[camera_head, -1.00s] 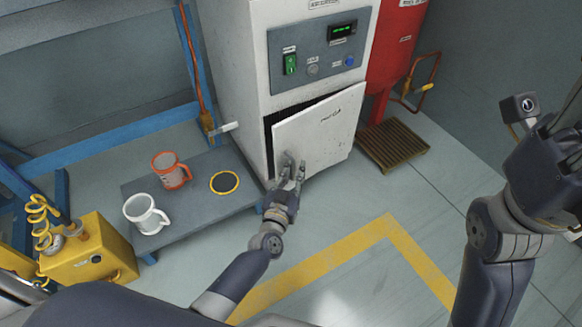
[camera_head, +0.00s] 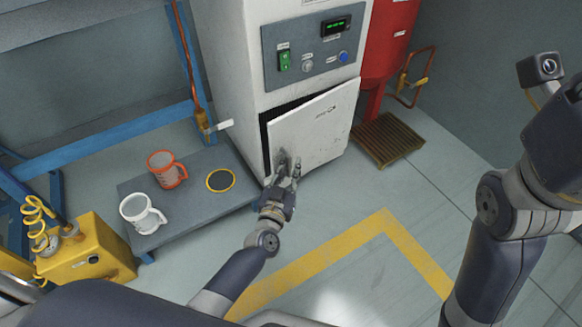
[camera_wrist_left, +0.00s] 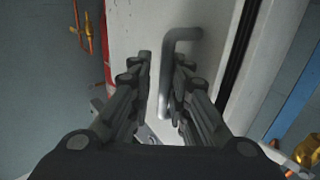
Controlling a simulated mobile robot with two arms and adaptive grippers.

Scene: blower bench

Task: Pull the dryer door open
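The white dryer (camera_head: 228,75) stands at the top middle of the head view. Its door (camera_head: 325,125) is ajar, with a dark gap along its top and left edge. My left gripper (camera_head: 285,172) is at the door's lower left, at the handle. In the left wrist view the grey bar handle (camera_wrist_left: 166,85) runs between the fingers of my left gripper (camera_wrist_left: 162,75), which are drawn close together around it. Finger contact is partly hidden. The right arm's wrist shows at the right edge of the head view, but its fingertips are outside the picture.
A low grey platform (camera_head: 190,205) at the left holds a red mug (camera_head: 166,170) and a white mug (camera_head: 140,212). A yellow box (camera_head: 90,255) stands at lower left. A wooden pallet (camera_head: 385,140) lies right of the door. The floor before the door is clear.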

